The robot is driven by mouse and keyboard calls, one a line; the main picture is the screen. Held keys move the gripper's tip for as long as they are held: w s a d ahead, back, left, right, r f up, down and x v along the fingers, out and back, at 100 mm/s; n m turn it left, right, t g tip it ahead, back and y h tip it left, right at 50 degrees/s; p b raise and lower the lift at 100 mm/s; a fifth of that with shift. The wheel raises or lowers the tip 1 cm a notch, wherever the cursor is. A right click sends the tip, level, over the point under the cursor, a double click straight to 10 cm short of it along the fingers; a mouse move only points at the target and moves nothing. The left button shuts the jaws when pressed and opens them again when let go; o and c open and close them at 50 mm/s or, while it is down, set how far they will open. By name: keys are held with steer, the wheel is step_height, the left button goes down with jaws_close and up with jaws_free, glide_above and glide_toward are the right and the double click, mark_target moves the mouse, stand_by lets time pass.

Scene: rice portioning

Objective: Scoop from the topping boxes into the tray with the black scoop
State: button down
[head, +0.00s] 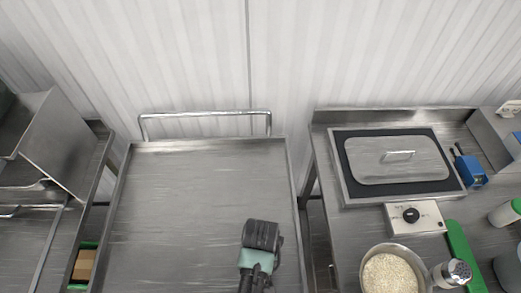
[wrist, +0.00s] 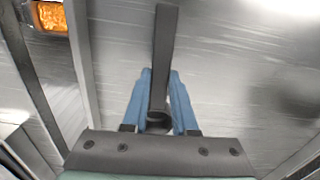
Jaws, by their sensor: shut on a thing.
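In the wrist view, the blue fingers of my gripper (wrist: 160,98) are shut on the black scoop (wrist: 166,40). Its dark, straight handle points up the picture between them, and I cannot make out its bowl. A dark-rimmed box with orange topping (wrist: 48,16) shows at the top left of the wrist view, apart from my gripper. In the head view, a green-rimmed box (head: 89,244) with brown contents is partly visible at the lower left. The head view shows part of my arm, but the fingers and scoop are not clear there. I cannot pick out the tray.
A bare steel cart top (head: 170,210) with a raised rim fills the middle. On the right counter are a lidded steel container (head: 398,162), a knob box (head: 415,217), a bowl of rice (head: 392,272), a shaker (head: 455,272) and a blue device (head: 470,171).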

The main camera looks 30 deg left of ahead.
step_height(320, 180, up, 14)
steer(key=p, duration=0.7)
steer(key=shift+f, duration=0.2)
